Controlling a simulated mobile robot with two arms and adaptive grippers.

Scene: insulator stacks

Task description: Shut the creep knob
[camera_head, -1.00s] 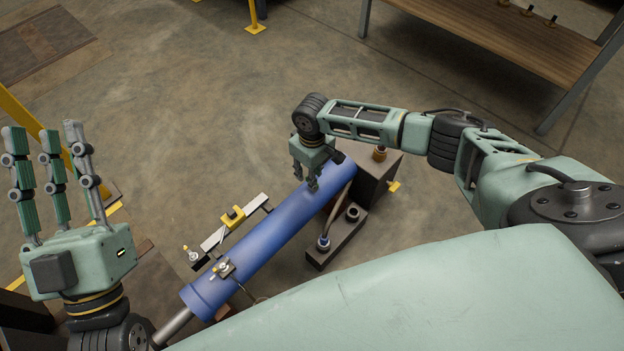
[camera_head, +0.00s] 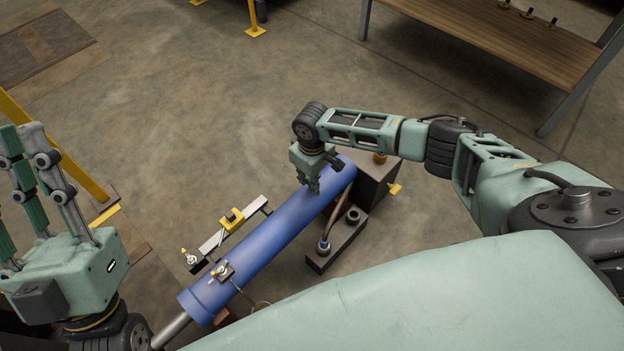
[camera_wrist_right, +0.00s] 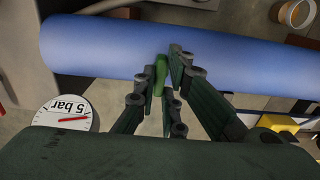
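A blue cylinder (camera_head: 262,250) lies diagonally in the head view and crosses the top of the right wrist view (camera_wrist_right: 100,50). My right gripper (camera_head: 314,187) is over its upper end, fingers pointing down. In the right wrist view its fingers (camera_wrist_right: 160,78) come close together around a small bright green piece (camera_wrist_right: 159,74) against the cylinder; I cannot tell whether this is the creep knob or whether they grip it. No other part is clearly the knob. My left gripper (camera_head: 28,190) is at the left edge, its fingers extended, apart and empty.
A gauge marked 5 bar (camera_wrist_right: 66,115) is left of the fingers in the right wrist view. A rail with a yellow block (camera_head: 232,216) runs beside the cylinder. A dark block with fittings (camera_head: 336,240) is on its right. A wooden bench (camera_head: 500,40) stands behind; open floor lies between.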

